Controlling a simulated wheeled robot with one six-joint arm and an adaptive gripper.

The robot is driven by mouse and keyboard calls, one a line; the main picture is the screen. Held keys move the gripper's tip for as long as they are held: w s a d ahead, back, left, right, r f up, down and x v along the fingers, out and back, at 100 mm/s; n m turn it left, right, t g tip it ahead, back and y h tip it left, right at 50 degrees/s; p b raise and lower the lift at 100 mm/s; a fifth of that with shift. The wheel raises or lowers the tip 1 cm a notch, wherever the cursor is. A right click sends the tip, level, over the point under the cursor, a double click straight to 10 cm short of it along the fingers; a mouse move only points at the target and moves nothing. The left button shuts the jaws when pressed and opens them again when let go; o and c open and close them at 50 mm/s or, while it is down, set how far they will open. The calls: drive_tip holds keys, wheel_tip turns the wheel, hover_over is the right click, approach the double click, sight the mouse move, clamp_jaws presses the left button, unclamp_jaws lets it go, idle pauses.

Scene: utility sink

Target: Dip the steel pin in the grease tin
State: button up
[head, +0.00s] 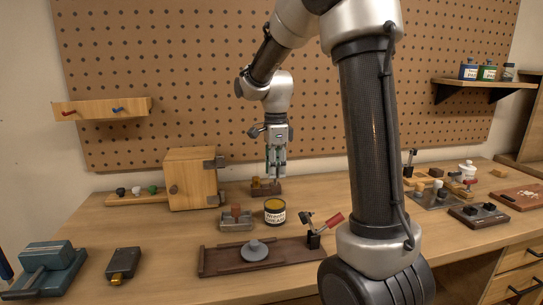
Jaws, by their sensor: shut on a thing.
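The grease tin (275,213) is a small dark can with a pale "grease" label and a yellowish open top, standing upright on the bench in the head view. My gripper (276,176) points straight down, higher in the picture than the tin and in line with it. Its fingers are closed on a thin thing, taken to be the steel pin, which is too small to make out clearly. A low wooden block (262,189) shows by the fingertips. I cannot tell whether the pin touches this block or hangs clear of it.
A wooden box (190,180) stands left of my gripper. A dark tray (225,262) with a grey disc (255,250) and a red-handled clamp (314,240) lie in front of the tin. A small metal holder (237,224) sits left of the tin. The bench's left front is partly clear.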

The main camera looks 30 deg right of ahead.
sight(275, 185)
drive_tip(key=shift+w+f, duration=0.15)
drive_tip(key=shift+f, duration=2.75)
drive_tip(key=shift+f, duration=0.55)
drive_tip(key=shift+r, duration=3.55)
